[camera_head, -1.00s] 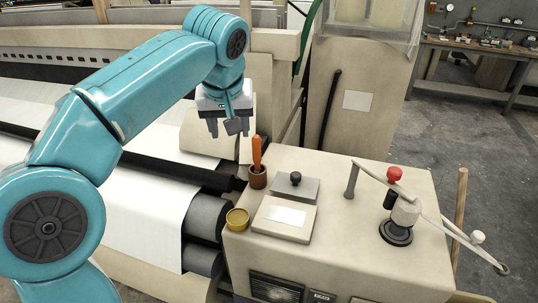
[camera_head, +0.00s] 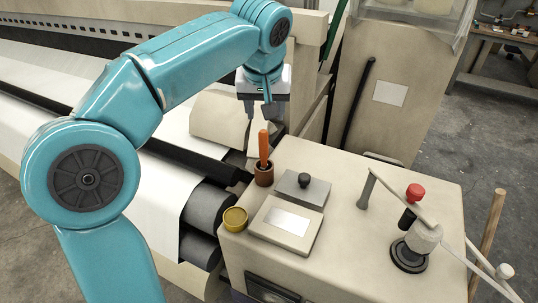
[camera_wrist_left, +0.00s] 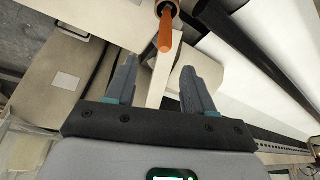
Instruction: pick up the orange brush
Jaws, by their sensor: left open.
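The orange brush (camera_head: 263,147) stands upright in a small brown cup (camera_head: 264,174) at the back left corner of the beige machine top. In the left wrist view the brush (camera_wrist_left: 165,30) shows at the top, beyond the fingertips and apart from them. The brown cup (camera_wrist_left: 167,8) is partly cut off there. My left gripper (camera_head: 259,112) hangs above and slightly behind the brush, fingers pointing down. It also shows in the left wrist view (camera_wrist_left: 160,72), with its fingers apart and nothing between them. My right gripper is not in view.
A grey block with a black knob (camera_head: 304,187) and a beige box with a white label (camera_head: 287,222) lie near the brush. A lever with a red knob (camera_head: 414,193) stands to the right.

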